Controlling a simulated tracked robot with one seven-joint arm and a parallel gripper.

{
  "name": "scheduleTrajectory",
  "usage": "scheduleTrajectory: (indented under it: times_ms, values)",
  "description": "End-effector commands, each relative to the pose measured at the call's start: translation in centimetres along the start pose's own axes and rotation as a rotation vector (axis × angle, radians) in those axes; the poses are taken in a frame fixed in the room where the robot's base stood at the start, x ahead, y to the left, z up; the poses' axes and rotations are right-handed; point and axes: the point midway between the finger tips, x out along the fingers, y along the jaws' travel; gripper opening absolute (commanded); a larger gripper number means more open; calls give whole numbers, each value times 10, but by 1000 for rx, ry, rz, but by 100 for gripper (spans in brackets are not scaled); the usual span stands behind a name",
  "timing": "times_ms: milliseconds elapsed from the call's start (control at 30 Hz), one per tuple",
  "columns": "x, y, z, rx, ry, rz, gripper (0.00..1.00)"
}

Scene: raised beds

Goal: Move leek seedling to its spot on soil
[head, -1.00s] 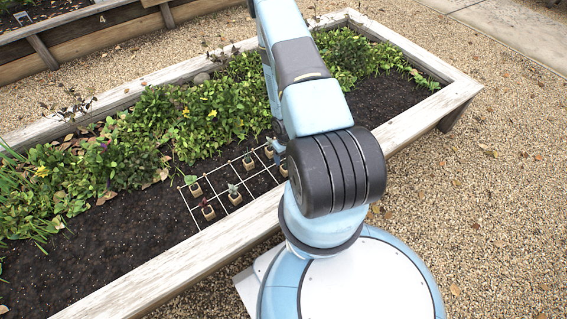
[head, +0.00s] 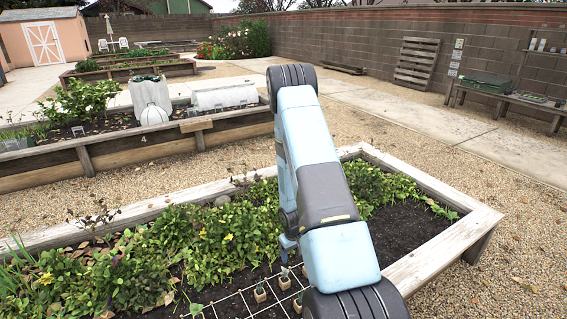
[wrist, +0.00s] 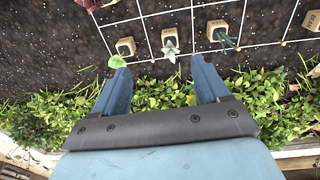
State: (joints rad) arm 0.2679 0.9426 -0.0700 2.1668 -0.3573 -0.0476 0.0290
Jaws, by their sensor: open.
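Small pale square pots with seedlings stand on a white string grid (wrist: 152,15) over dark soil. One pot (wrist: 217,30) holds narrow dark blue-green leaves (wrist: 229,41) and looks most like the leek seedling; I cannot confirm it. Beside it are a pot with grey-green pointed leaves (wrist: 169,41) and a pot with a round bright leaf (wrist: 125,47). My gripper (wrist: 160,68) is open and empty, its fingertips near these last two pots in the picture. In the head view, part of my gripper (head: 287,244) shows above the bed; my arm hides much of the grid.
A wooden rim (head: 440,255) borders the bed. Bare soil (head: 410,230) lies at the right end. Another raised bed (head: 130,150) stands behind across gravel.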

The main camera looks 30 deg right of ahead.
Motion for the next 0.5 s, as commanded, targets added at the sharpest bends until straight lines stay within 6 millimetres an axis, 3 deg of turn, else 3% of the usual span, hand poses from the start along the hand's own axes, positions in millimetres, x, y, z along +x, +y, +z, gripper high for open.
scheduleTrajectory:
  times_ms: [33,233,500]
  values:
    - [-21,0,-10,1,17,9,74]
    - [-96,-2,-33,12,55,34,74]
    - [-195,-12,-46,29,107,56,74]
